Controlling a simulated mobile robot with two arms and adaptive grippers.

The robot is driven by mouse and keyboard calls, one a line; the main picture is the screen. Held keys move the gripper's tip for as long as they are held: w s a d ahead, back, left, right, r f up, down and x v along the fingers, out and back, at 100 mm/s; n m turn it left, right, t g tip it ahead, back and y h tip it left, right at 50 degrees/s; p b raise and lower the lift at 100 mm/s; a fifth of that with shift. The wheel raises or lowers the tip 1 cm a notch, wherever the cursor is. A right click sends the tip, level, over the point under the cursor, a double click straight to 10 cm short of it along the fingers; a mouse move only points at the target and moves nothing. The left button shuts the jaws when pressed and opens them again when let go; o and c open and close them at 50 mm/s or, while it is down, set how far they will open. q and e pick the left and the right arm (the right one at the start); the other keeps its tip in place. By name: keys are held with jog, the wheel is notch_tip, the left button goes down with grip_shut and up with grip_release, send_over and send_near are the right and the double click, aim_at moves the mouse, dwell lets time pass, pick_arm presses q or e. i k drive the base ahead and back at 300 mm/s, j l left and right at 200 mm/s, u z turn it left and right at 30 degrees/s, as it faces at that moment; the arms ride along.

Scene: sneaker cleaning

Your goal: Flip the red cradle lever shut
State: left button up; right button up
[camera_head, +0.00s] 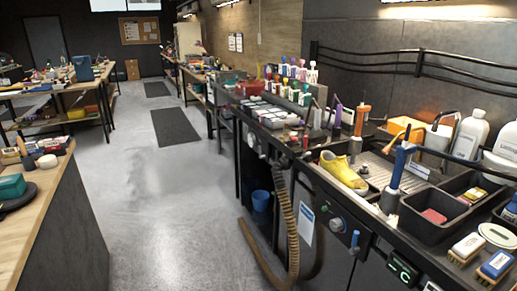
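No lever that I can clearly make out as the red cradle lever shows in the head view. A yellow sneaker (343,172) rests on the right-hand workbench, beside a grey ribbed tray. An upright post with an orange-red top (361,121) stands behind the sneaker. A post with a blue top (401,164) stands to the right of it. A small red part (305,141) shows at the bench's front edge; it is too small to identify. Neither of my grippers is in view.
The workbench (405,246) carries a black bin (434,229), brushes (466,248), white bottles (469,134) and many small bottles. A ribbed hose (284,215) hangs in front. A wooden table (60,200) stands at left. The grey floor (165,235) between is clear.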

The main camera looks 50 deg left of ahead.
aim_at(305, 154)
jog(key=u, duration=1.25)
jog(key=i+j, duration=0.95)
jog(key=j, duration=0.25)
jog(key=i+j+z, duration=0.1)
jog(key=i+j, duration=0.4)
jog(key=j, duration=0.1)
